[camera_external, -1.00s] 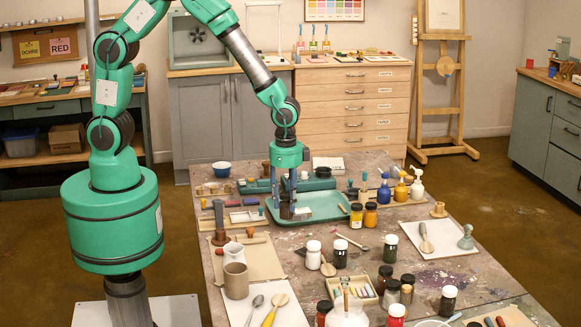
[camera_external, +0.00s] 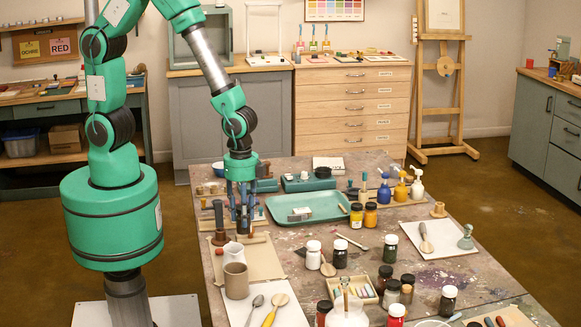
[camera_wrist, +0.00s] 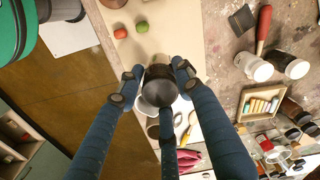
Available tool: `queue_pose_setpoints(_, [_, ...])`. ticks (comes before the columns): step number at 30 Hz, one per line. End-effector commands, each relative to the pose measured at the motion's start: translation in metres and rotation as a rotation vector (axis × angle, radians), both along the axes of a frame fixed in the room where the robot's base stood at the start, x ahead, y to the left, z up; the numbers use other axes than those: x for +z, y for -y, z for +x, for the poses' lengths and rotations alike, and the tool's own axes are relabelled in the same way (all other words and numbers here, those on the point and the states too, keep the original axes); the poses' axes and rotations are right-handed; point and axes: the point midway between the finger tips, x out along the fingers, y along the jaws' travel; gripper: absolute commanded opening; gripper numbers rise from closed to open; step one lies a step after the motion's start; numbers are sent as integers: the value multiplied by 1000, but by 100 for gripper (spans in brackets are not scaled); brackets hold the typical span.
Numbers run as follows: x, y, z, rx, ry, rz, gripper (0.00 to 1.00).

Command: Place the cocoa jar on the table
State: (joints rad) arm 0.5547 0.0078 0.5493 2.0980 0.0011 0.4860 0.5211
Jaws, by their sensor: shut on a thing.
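My gripper (camera_external: 243,222) hangs upright above the left part of the table (camera_external: 375,235), left of the tray. In the wrist view its fingers (camera_wrist: 159,80) are shut on a round jar with a dark top (camera_wrist: 159,86). This looks like the cocoa jar, though no label can be read. In the external view the fingers largely hide the jar. The gap between the jar and the table cannot be judged exactly.
A green tray (camera_external: 325,203) with a grey block (camera_external: 300,214) on it lies to the right. Several jars stand further right.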

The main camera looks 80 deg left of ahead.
Motion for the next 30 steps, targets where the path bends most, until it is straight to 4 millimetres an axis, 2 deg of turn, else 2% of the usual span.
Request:
queue_pose_setpoints(7, [-9,0,0,1,-1,0,6])
queue_pose_setpoints(18, [-58,0,1,1,0,0,6])
queue_pose_setpoints(30, [-62,0,1,1,0,0,6])
